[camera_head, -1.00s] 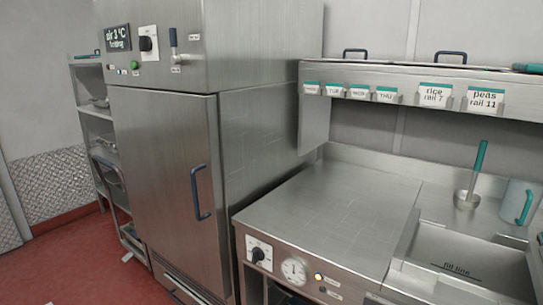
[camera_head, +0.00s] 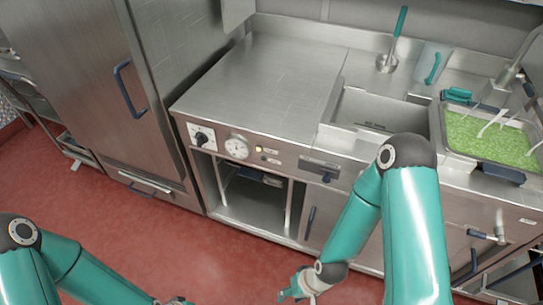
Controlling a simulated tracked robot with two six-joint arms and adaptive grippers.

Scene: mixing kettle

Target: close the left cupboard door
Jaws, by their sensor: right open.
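The left cupboard (camera_head: 250,207) under the steel counter stands open in the head view. Its dark inside and floor show, with something dark on a shelf at the top. I cannot clearly make out its door leaf. The cupboard door to its right (camera_head: 325,222), with a dark blue handle, is shut. My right gripper (camera_head: 296,291) is open at the bottom centre, in front of and below the cupboards, apart from them. My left gripper (camera_head: 175,301) barely shows at the bottom edge, and its fingers are cut off.
The counter top (camera_head: 262,75) is bare. A sink-like basin (camera_head: 370,110) and a tray of green peas (camera_head: 490,138) are to the right. A tall steel cabinet (camera_head: 85,80) with a blue handle stands shut at left. Red floor (camera_head: 150,235) is free in front.

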